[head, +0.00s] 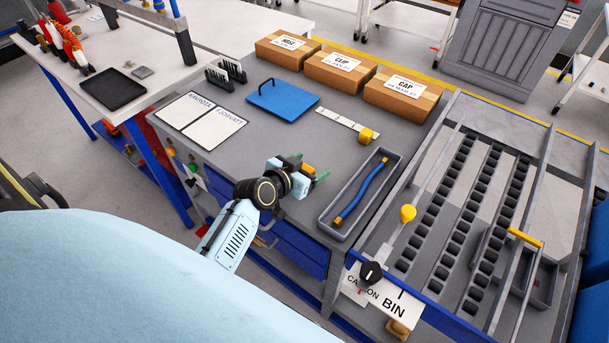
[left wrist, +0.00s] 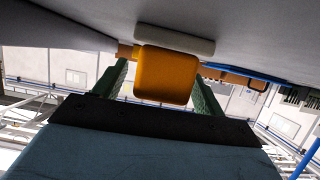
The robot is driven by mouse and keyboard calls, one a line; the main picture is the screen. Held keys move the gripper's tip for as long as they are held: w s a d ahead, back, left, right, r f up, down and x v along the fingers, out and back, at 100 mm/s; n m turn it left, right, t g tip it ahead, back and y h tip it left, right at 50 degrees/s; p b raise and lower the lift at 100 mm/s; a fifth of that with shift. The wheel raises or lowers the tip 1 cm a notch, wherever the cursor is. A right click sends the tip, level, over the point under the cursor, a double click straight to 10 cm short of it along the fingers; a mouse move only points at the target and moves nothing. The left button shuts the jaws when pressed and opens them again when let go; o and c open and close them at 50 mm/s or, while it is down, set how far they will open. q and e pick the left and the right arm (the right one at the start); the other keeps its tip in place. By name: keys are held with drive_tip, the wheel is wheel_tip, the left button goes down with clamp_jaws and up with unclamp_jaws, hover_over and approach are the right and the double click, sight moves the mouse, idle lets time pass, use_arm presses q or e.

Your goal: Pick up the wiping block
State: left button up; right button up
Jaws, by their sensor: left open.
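The wiping block (head: 308,169) is an orange block on the grey workbench, partly hidden by my left gripper in the head view. In the left wrist view, which shows the bench top at the upper edge, the orange block (left wrist: 164,75) has a flat grey pad (left wrist: 175,39) on its bench side. My left gripper (head: 307,167) is open, low over the bench near its front edge. Its green fingers stand on either side of the block, with a gap visible in the left wrist view (left wrist: 161,82). My right gripper is not in view.
A grey tray (head: 387,165) with a blue tool (head: 362,192) lies to the right. A white strip with a yellow block (head: 366,135), a blue plate (head: 282,107) and printed sheets (head: 200,121) lie behind. Cardboard boxes (head: 341,70) line the back. A roller rack (head: 468,210) stands at right.

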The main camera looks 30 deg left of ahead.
use_arm(q)
drive_tip(key=shift+c, duration=0.4)
drive_tip(key=c, duration=1)
drive_tip(key=shift+r, duration=0.1)
